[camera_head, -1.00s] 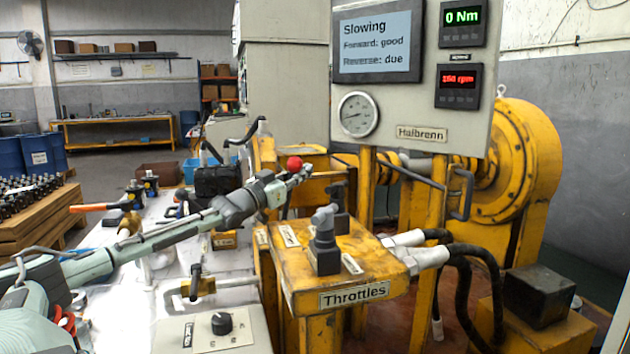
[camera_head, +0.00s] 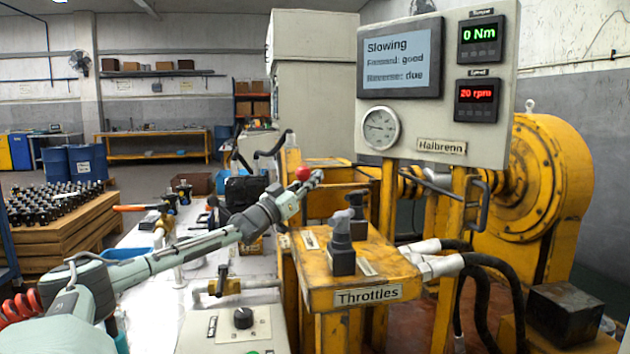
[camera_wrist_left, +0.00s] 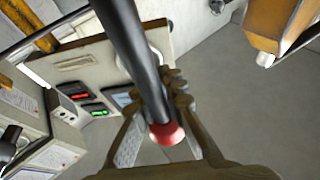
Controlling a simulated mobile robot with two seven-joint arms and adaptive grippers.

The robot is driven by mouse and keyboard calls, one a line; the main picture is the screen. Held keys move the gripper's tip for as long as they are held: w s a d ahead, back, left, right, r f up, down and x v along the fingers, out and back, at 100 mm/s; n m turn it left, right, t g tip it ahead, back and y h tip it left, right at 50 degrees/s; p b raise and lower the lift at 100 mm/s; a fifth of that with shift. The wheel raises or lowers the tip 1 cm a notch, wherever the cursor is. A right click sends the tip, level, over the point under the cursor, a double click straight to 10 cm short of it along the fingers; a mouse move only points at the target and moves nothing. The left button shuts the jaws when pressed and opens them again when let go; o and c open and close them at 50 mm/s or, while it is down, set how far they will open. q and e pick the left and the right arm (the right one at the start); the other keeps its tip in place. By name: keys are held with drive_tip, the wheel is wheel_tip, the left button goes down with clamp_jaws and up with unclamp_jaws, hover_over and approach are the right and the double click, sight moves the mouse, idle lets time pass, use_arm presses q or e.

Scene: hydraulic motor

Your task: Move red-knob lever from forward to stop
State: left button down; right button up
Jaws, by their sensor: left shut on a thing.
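The red knob (camera_head: 303,173) shows at the tip of my left gripper (camera_head: 314,180) in the head view, above and behind the yellow Throttles box (camera_head: 320,293). In the left wrist view the lever is a thick black rod (camera_wrist_left: 132,45) ending in the red knob (camera_wrist_left: 167,134). My left gripper (camera_wrist_left: 178,85) is shut on the lever there, its fingers on either side of the rod near the knob. The lever's base is hidden. The screen (camera_head: 399,60) reads "Slowing", "Forward: good", "Reverse: due". The speed readout (camera_head: 477,95) shows 20 rpm and the torque readout (camera_head: 480,33) 0 Nm. My right gripper is out of view.
A pressure gauge (camera_head: 380,128) is on the Halbrenn panel. A white bench (camera_head: 150,240) with tools lies at left. Black hoses (camera_head: 512,285) run at right.

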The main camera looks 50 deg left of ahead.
use_arm(q)
drive_tip(key=c, duration=1.6)
unclamp_jaws()
drive_tip(key=shift+d+r, duration=0.1)
drive_tip(key=shift+r, duration=0.5)
drive_tip(key=shift+f, duration=0.3)
drive_tip(key=v, duration=1.2)
